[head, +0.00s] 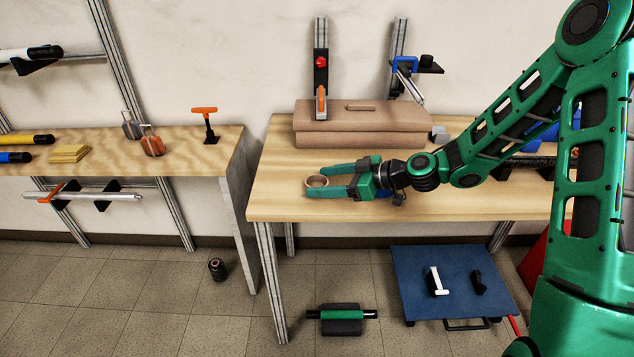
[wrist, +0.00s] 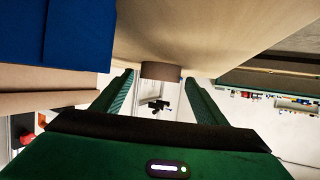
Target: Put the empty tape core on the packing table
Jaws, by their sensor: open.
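The empty tape core (head: 317,182) is a small brown ring near the left end of the right-hand wooden table (head: 290,205), apparently resting on its top. My gripper (head: 321,181) reaches in from the right, low over the tabletop, with its green fingers open on either side of the core. The wrist view shows the core (wrist: 160,71) against the table surface, between the open fingertips (wrist: 159,77), with a gap visible on each side. Which table is the packing table is not marked.
A brown box (head: 362,125) stands at the back of this table. Another wooden bench (head: 200,160) with tools is at left, across a narrow gap. A blue platform (head: 455,285) and a green-and-black roller (head: 341,316) are on the floor. The tabletop's front left is clear.

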